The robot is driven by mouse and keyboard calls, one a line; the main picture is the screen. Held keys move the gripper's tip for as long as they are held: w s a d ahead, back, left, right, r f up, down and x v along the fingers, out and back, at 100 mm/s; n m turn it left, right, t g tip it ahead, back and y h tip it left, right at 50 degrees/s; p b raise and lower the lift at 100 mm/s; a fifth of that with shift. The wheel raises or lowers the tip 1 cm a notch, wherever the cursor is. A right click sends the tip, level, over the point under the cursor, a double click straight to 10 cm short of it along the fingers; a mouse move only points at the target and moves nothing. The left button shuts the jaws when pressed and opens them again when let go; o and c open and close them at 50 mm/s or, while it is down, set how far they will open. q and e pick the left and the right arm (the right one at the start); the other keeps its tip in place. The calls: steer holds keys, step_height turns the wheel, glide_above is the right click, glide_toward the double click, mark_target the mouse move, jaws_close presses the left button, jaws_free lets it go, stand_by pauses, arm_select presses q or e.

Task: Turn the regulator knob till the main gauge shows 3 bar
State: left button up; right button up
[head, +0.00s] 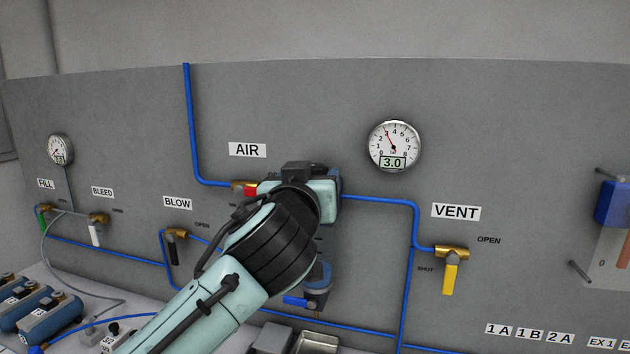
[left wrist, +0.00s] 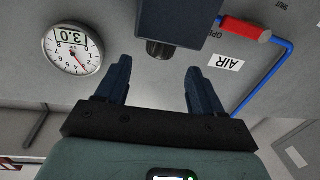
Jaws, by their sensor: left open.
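The main gauge (head: 394,146) is a round white dial on the grey panel. Its digital window reads 3.0 and the red needle points near 3. It also shows in the left wrist view (left wrist: 72,49), with 3.0 readable. In that view the dark regulator knob (left wrist: 160,49) sticks out of the blue regulator body (left wrist: 178,20). My left gripper (left wrist: 156,66) is open, its two fingers spread on either side of the knob's line, with gaps showing. In the head view my left arm covers the knob and the fingers. My right gripper is in neither view.
The AIR valve with a red handle (left wrist: 243,28) is close beside the regulator. Blue tubing (head: 412,240) runs across the panel. The VENT valve (head: 451,262) with a yellow handle is at right; a black BLOW valve (head: 174,248) is left of my arm.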

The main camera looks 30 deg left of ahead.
arm_select(q)
steer(key=b+v, duration=0.1)
steer(key=v, duration=0.6)
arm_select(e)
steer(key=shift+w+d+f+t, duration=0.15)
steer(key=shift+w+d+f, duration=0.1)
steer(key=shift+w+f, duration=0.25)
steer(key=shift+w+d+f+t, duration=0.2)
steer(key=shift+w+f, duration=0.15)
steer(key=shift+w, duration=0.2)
